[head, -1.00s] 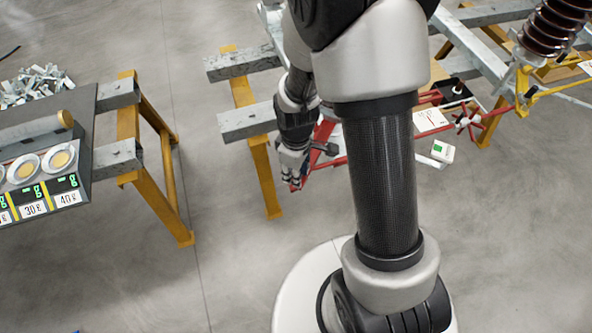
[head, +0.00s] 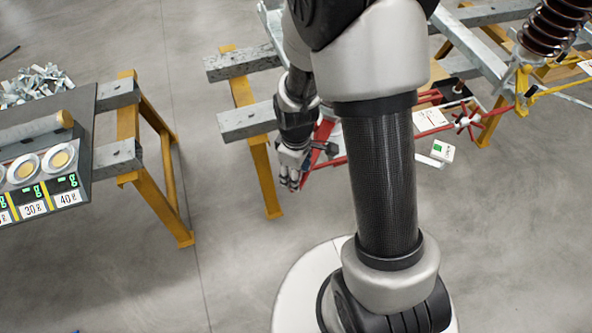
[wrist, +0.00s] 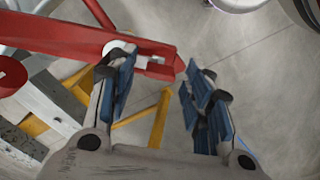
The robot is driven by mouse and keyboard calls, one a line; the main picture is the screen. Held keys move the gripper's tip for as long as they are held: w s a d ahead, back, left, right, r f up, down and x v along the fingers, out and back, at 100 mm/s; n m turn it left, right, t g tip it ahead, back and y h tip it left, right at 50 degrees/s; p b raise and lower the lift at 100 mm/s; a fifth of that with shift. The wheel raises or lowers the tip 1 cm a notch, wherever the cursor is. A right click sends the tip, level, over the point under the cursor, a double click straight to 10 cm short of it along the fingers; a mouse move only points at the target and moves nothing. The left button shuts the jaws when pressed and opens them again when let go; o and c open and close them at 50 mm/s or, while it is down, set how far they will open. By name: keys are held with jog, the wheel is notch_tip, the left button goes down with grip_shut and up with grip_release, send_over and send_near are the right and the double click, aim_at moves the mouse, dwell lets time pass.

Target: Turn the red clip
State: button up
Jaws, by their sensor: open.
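The red clip (wrist: 78,37) is a long red bar with a slotted end, across the upper left of the wrist view. A pale round part shows at its slotted end. In the head view a piece of red (head: 322,132) shows beside my gripper, mostly hidden by my arm. My gripper (wrist: 155,88) is open and empty in the wrist view, with blue-padded fingers spread apart. The left finger overlaps the clip's end in the picture; I cannot tell whether they touch. The right finger is clear of it. My gripper (head: 290,180) points down in the head view.
Grey beams on yellow trestles (head: 262,170) stand beside my gripper. A brown ribbed insulator (head: 552,28) is at the upper right. A table with scales (head: 70,150) is at the left. Bare floor lies between the trestles.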

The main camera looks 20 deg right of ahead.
jog(key=shift+r, duration=0.1)
jog(key=shift+r, duration=3.9)
jog(key=shift+r, duration=0.35)
jog(key=s+r+m+t, duration=0.2)
jog(key=s+r+m, duration=0.2)
jog(key=s+r, duration=0.3)
jog(key=s+r+m+t, duration=0.2)
jog(key=s+r+m, duration=0.3)
jog(key=r, duration=0.7)
jog(key=shift+s+t, duration=0.3)
jog(key=shift+s, duration=0.9)
jog(key=shift+r, duration=0.1)
